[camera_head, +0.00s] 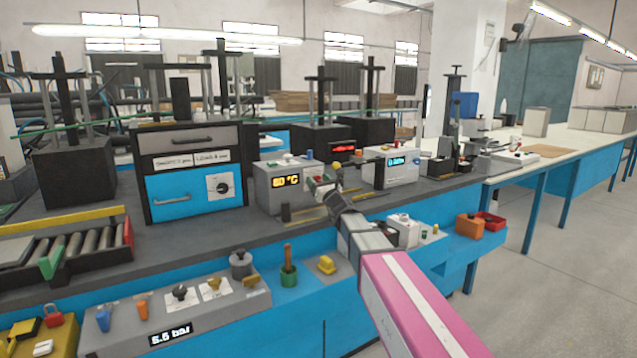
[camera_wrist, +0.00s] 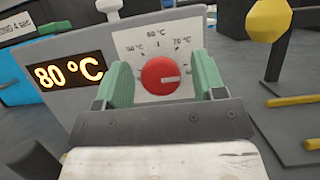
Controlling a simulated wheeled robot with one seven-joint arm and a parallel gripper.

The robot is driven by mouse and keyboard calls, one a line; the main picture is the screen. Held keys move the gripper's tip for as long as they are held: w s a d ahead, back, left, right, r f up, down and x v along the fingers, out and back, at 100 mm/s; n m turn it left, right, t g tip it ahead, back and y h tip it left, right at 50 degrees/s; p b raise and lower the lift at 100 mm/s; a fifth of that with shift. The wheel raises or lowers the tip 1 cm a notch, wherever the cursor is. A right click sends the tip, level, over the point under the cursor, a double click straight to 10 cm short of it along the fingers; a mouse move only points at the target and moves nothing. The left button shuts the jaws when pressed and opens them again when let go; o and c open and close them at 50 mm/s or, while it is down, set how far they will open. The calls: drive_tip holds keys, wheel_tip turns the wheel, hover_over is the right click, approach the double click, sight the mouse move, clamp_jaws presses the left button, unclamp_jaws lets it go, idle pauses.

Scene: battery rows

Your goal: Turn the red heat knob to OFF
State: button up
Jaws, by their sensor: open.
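The red heat knob (camera_wrist: 160,76) sits on a white dial plate on the front of a grey heater box (camera_head: 262,192). Its white pointer line points right, past the 70 °C mark. The dial reads about 50, 60 and 70 °C from left to top right; I see no OFF mark, and the lower dial is hidden by my gripper. The box's display (camera_wrist: 72,73) reads 80 °C. My gripper (camera_wrist: 162,66) is open, with one green finger on each side of the knob. Gaps show between the fingers and the knob.
A yellow knob on a dark stem (camera_wrist: 268,28) stands right of the box. In the head view, a grey box with a cyan display (camera_head: 391,167) stands to the right, and a black-and-blue oven (camera_head: 193,172) to the left. A control panel reading 6.5 bar (camera_head: 171,334) lies in front.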

drive_tip(key=c, duration=0.9)
